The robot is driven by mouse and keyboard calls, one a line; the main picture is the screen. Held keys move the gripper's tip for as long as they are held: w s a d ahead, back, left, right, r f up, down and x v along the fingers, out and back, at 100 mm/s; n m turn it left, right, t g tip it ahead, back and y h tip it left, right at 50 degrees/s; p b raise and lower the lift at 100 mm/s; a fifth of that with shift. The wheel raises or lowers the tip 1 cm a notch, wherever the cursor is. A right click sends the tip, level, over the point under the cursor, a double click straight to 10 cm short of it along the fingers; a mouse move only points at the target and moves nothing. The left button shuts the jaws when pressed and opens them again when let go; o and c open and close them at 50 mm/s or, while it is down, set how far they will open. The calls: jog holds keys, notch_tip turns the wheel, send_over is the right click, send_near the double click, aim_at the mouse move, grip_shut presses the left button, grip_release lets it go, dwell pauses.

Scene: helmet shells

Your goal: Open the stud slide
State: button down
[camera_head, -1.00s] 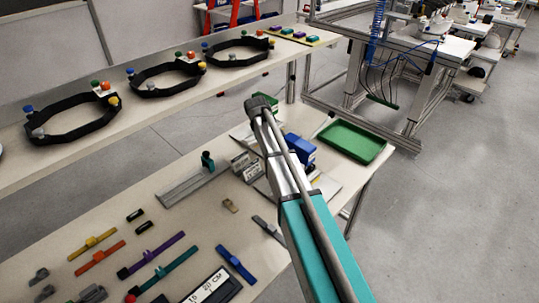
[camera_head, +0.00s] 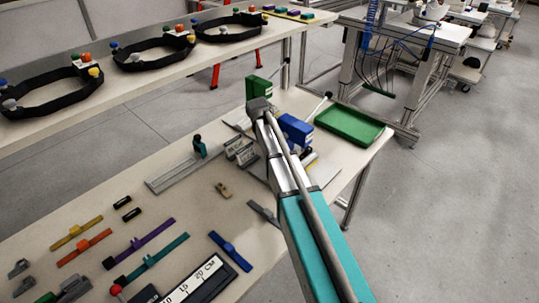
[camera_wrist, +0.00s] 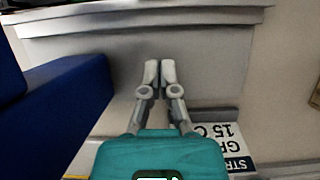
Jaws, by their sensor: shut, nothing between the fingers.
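My gripper (camera_wrist: 160,78) is shut and empty in the wrist view, its two fingertips together in front of a broad grey surface (camera_wrist: 80,48) with a pale upper edge. I cannot tell whether the tips touch it. A blue block (camera_wrist: 40,110) stands close on the left. A label with upside-down print (camera_wrist: 222,140) lies at right. In the head view my arm hides the gripper. No part is clearly marked as the stud slide. A grey rail (camera_head: 170,178) with a dark green knob (camera_head: 199,147) lies left of my arm, and small grey labelled blocks (camera_head: 238,150) stand beside it.
A blue device (camera_head: 297,130) and a green device (camera_head: 259,87) stand close to my arm. A green tray (camera_head: 350,128) is to the right. Coloured straps (camera_head: 150,258) lie in front. Black rings (camera_head: 155,56) sit on the back bench.

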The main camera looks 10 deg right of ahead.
jog(key=shift+s+d+r, duration=0.1)
jog(key=shift+s+d, duration=0.4)
jog(key=shift+s, duration=0.2)
jog(key=shift+s+d+r, duration=0.1)
jog(key=shift+s+d, duration=0.4)
jog(key=shift+s, duration=0.2)
jog(key=s+d, duration=0.1)
jog(key=s, duration=0.1)
jog(key=s+d, duration=0.3)
jog(key=s, duration=0.1)
jog(key=shift+s+d, duration=0.35)
jog(key=shift+d, duration=0.05)
jog(key=shift+w+a, duration=0.1)
jog(key=shift+w, duration=0.1)
jog(key=shift+w+a, duration=0.35)
jog(key=shift+w, duration=0.1)
jog(key=shift+w+a+r+p, duration=0.2)
jog(key=shift+w+a, duration=0.2)
jog(key=shift+w, duration=0.2)
jog(key=shift+w+a+r+p, duration=0.1)
jog(key=shift+w+a+p, duration=0.05)
jog(key=shift+w+a, duration=0.35)
jog(key=shift+p+v, duration=1.1)
jog(key=shift+v, duration=0.1)
jog(key=p+v, duration=0.6)
jog(key=shift+r, duration=0.4)
